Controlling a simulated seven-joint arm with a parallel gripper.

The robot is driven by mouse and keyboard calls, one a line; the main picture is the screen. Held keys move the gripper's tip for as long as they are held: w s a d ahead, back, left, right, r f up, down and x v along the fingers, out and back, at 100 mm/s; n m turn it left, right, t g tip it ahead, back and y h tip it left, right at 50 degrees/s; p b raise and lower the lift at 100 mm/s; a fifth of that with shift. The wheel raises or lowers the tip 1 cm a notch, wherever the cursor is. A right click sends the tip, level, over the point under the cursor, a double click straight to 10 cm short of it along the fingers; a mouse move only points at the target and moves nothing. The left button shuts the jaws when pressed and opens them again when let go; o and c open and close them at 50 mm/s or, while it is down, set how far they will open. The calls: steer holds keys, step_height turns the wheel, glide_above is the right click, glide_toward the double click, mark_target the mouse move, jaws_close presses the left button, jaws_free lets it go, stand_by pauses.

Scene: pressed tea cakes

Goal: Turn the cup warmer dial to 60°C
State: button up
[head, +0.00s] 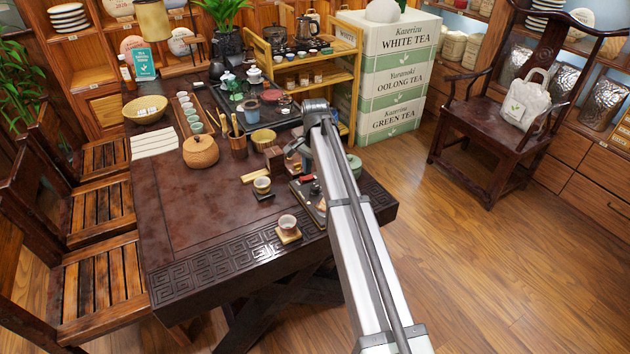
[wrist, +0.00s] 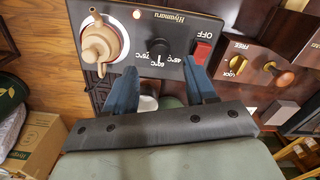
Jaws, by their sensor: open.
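The cup warmer (wrist: 180,30) is a black panel seen upside down in the wrist view. Which mark the dial points at is too small to tell. A red switch (wrist: 202,52) sits to the right by the word OFF. My gripper (wrist: 160,68) is open, its blue fingers at either side below the dial, apart from it.
A small clay teapot (wrist: 100,42) stands on the warmer's left in the wrist view. A wooden box with a knob (wrist: 260,68) marked FREE and LOCK is at the right. In the head view, small cups (head: 287,223) on coasters stand near the warmer; the table's front left is clear.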

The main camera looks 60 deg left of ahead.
mark_target(316, 187)
step_height(316, 187, up, 8)
steer(key=shift+r, duration=0.15)
stand_by(0.7)
